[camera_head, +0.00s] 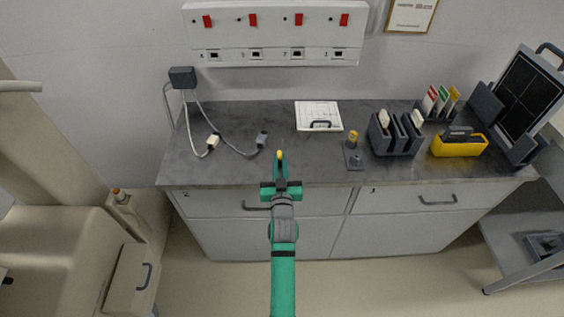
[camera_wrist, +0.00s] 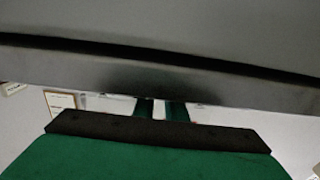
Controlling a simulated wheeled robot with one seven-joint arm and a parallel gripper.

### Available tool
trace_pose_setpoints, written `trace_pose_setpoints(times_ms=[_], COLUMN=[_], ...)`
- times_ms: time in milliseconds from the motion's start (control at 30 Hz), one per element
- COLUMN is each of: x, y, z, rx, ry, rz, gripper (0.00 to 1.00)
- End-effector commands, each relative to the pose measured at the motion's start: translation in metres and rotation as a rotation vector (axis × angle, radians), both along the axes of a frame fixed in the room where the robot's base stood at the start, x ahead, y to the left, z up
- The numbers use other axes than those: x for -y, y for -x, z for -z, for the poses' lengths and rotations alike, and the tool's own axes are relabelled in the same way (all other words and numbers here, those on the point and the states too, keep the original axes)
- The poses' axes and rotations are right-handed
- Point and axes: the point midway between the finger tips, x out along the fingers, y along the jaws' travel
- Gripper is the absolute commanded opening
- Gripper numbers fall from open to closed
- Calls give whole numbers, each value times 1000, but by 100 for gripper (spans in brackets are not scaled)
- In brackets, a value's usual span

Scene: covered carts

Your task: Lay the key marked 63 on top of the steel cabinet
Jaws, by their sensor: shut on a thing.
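My gripper (camera_head: 280,175) reaches out in front of the grey-topped counter (camera_head: 230,170). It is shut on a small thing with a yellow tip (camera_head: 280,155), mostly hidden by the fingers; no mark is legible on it. In the wrist view the green fingers (camera_wrist: 160,110) run up behind a broad grey slab, so what they hold is hidden there. No key marked 63 can be read in either view. I cannot tell which piece of furniture is the steel cabinet; the counter has pale drawer fronts (camera_head: 410,197) with dark handles.
A red-switched panel (camera_head: 275,35) hangs above. Beige units stand at left.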

Motion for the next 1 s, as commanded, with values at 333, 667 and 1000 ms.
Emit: trace_pose_setpoints(times_ms=[333,667,1000], x=[7,8,5], y=[0,0,0], z=[4,8,4], rx=[1,1,3], ry=[0,0,0], rz=[9,11,7], gripper=[0,30,30])
